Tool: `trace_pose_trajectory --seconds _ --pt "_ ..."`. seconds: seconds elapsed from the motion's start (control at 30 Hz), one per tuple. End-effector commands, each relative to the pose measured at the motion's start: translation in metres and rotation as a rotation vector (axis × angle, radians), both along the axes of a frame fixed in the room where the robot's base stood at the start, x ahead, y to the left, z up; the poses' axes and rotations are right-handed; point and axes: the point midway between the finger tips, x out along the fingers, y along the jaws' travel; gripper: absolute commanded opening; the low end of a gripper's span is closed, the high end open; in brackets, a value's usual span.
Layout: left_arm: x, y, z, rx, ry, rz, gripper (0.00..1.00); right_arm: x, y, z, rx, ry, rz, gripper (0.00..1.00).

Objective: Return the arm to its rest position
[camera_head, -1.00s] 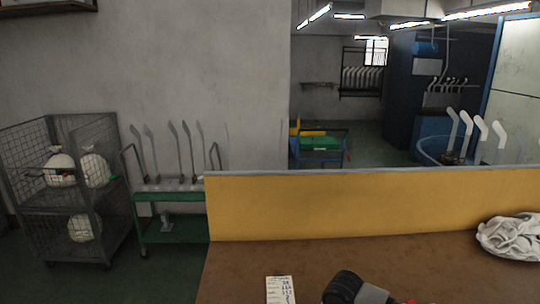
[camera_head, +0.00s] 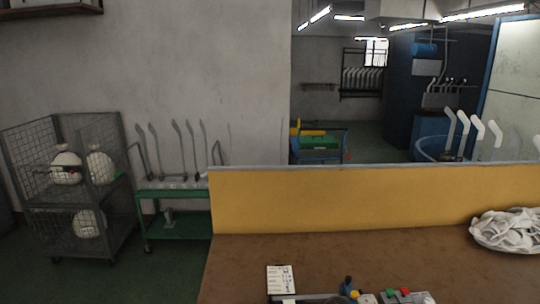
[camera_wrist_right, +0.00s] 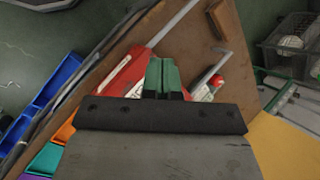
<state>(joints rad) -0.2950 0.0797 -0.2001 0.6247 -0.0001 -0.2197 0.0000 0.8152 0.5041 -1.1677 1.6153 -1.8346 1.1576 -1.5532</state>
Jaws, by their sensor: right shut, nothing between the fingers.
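My right gripper (camera_wrist_right: 163,78) shows in the right wrist view, its green fingers together with nothing between them. It is over the brown table (camera_wrist_right: 185,48), close to a red and white object (camera_wrist_right: 122,76) on its left and another red-tipped white object (camera_wrist_right: 208,88) on its right. Whether it touches either one, I cannot tell. Neither gripper can be made out in the head view, and my left gripper is out of sight. In the head view the brown table (camera_head: 400,258) is mostly bare in its middle.
A yellow panel (camera_head: 370,205) backs the table. A white sock pile (camera_head: 508,232) lies at the right, a white card (camera_head: 281,279) near the front. Small coloured parts (camera_head: 404,293) sit at the bottom edge. Blue bins (camera_wrist_right: 55,88) flank the table in the wrist view.

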Motion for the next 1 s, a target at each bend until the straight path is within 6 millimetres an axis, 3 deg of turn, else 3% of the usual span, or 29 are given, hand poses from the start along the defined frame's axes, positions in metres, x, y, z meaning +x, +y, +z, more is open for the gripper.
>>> trace_pose_trajectory --seconds 0.17,0.23,0.3,0.37,0.43,0.53,0.63,0.7,0.73,0.9,1.0 --pt "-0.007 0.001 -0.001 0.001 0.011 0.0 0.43 -0.03 0.062 0.036 0.392 0.177 -0.192 0.0" --pt "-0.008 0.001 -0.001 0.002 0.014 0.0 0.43 -0.039 0.085 0.064 0.602 0.303 -0.316 0.0" --pt "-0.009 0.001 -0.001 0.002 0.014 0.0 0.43 -0.043 0.098 0.098 0.839 0.476 -0.475 0.0" --pt "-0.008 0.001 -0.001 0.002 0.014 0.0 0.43 -0.039 0.098 0.128 1.041 0.645 -0.628 0.0" --pt "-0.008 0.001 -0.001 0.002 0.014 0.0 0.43 -0.031 0.085 0.155 1.26 0.86 -0.808 0.0" --pt "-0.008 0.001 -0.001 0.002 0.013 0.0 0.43 -0.014 0.049 0.175 1.548 1.188 -1.075 0.0" --pt "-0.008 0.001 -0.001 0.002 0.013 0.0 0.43 -0.001 -0.001 0.169 1.805 1.529 -1.351 0.0" --pt "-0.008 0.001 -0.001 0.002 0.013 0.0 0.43 0.0 -0.037 0.151 1.97 1.772 -1.549 0.0" --pt "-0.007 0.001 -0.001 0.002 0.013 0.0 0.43 -0.002 -0.053 0.14 -1.942 -1.791 1.561 0.0" --pt "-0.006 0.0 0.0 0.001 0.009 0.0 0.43 -0.044 -0.122 0.07 -1.368 -1.389 1.237 0.0" --pt "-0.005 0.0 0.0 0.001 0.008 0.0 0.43 -0.079 -0.144 0.039 -1.147 -1.194 1.1 0.0"
